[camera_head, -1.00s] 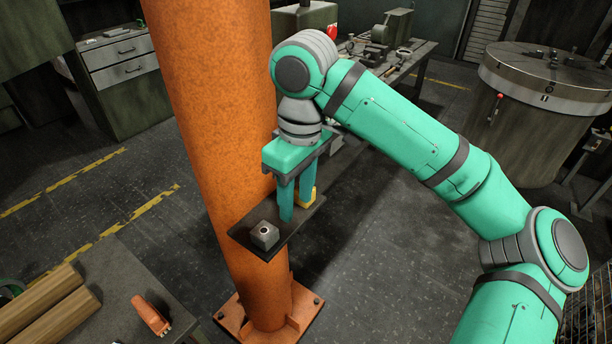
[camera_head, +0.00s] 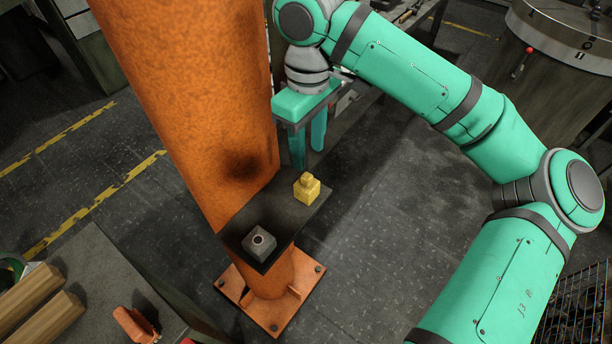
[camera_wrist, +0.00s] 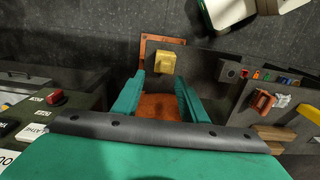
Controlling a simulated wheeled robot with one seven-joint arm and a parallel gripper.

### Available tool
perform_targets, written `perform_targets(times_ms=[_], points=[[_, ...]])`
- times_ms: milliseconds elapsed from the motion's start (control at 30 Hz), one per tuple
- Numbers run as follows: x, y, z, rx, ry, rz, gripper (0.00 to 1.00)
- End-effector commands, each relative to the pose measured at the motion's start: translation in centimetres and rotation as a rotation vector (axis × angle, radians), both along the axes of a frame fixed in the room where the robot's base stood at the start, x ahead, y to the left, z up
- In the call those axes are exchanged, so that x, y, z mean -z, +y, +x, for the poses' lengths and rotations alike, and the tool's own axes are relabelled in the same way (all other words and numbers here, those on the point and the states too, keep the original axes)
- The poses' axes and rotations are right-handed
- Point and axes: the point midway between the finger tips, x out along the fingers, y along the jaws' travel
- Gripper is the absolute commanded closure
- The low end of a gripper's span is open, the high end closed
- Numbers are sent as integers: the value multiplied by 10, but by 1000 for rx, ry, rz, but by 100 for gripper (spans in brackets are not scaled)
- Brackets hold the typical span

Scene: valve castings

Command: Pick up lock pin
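A yellow block with a smaller knob on top (camera_head: 307,188), which I take to be the lock pin, stands upright on a small dark shelf (camera_head: 284,217) at the orange column. It also shows in the wrist view (camera_wrist: 166,64), beyond the fingertips. A grey block with a round hole (camera_head: 260,243) sits on the same shelf, nearer the camera, and shows in the wrist view (camera_wrist: 230,71). My gripper (camera_head: 308,148) is open and empty, behind and above the yellow block in the head view. Its two fingers (camera_wrist: 160,82) are spread apart in the wrist view.
The thick orange column (camera_head: 200,90) rises close beside the shelf and my gripper. A bench with an orange tool (camera_head: 135,325) and wooden pieces (camera_head: 35,300) stands at lower left. Open floor (camera_head: 400,210) lies right of the shelf.

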Motion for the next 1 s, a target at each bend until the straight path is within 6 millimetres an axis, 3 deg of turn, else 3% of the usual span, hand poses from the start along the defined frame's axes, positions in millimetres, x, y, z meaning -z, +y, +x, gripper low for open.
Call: perform_targets(times_ms=[267, 600, 900, 933, 1000], points=[[20, 2, -2, -4, -1, 1, 61], [62, 4, -9, -5, 0, 1, 61], [67, 4, -9, -6, -1, 1, 61], [67, 4, -9, -6, -1, 1, 63], [67, 4, -9, -6, -1, 1, 80]])
